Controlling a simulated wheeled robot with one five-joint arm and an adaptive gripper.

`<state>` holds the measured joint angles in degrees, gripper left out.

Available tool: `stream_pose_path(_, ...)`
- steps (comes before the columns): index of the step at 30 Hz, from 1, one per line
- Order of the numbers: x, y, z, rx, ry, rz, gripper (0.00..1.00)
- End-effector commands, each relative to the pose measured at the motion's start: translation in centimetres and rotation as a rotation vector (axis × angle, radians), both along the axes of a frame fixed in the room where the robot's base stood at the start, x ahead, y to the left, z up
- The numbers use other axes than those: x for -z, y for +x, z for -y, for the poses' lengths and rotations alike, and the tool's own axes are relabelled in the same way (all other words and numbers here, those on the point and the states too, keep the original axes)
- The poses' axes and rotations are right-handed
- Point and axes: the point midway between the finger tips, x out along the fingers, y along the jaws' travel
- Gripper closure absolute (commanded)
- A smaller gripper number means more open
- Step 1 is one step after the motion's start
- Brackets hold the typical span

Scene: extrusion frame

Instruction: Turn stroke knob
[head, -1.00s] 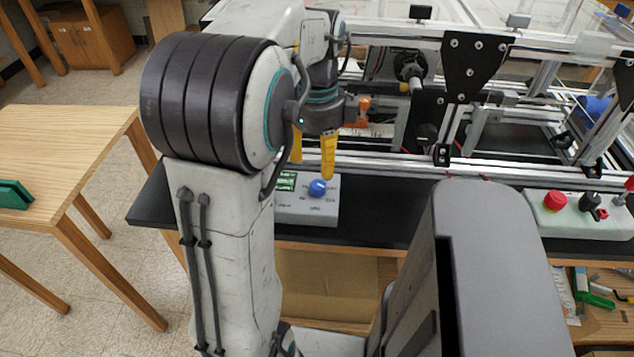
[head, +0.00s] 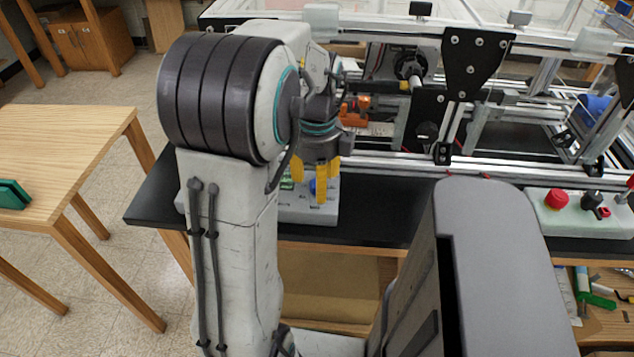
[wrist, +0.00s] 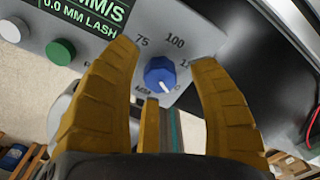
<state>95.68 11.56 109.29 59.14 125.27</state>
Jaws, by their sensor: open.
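The blue stroke knob (wrist: 160,74) sits on a light grey control box with printed numbers around it, such as 75 and 100. In the wrist view it shows between the two yellow fingers of my gripper (wrist: 168,75), which are open, one on each side of it. I cannot tell if the fingers touch it. In the head view my gripper (head: 318,185) points down over the control box (head: 300,214), and its fingers hide most of the knob.
A green knob or button (wrist: 61,52) and a lit display (wrist: 85,15) are on the same box. The aluminium extrusion frame (head: 470,165) stands behind. A red button (head: 556,199) is on another box at the right. A wooden table (head: 70,140) stands at the left.

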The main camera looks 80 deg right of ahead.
Motion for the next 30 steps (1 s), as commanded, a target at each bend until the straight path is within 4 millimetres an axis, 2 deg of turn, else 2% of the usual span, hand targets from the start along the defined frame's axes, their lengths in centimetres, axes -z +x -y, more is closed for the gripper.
stream_pose_path(12,0.65,0.01,-0.01,-0.001,0.0,0.0,0.45)
stream_pose_path(13,0.64,0.0,0.0,0.0,0.0,0.0,0.43)
stream_pose_path(30,0.62,0.0,0.01,-0.001,-0.001,-0.001,0.94)
